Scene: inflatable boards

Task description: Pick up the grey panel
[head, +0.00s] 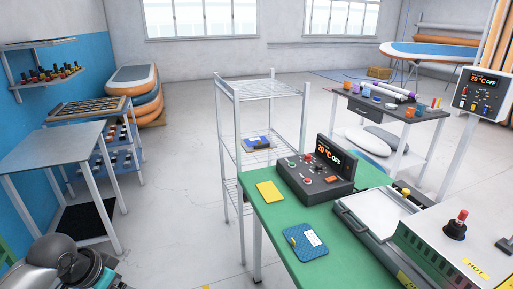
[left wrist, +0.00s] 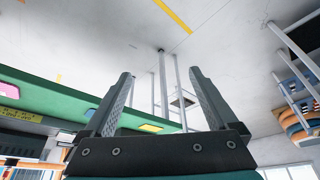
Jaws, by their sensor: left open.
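No flat piece stands out clearly as the grey panel. The nearest match is a pale grey-white flat sheet or plate (head: 381,213) on the press at the right of the green table, and I cannot tell if it is the panel. A blue panel with a white label (head: 306,242) and a yellow panel (head: 270,191) lie on the green table. My left gripper (left wrist: 161,73) is open with nothing between its fingers in the left wrist view. There the picture is upside down, with the green table edge beside the fingers. My right gripper is not in view.
A dark control box (head: 315,176) stands on the green table (head: 265,215). A wire shelf rack (head: 240,110) behind it holds a blue and yellow item (head: 257,143). A grey side table (head: 50,147) is at left. The floor between is clear.

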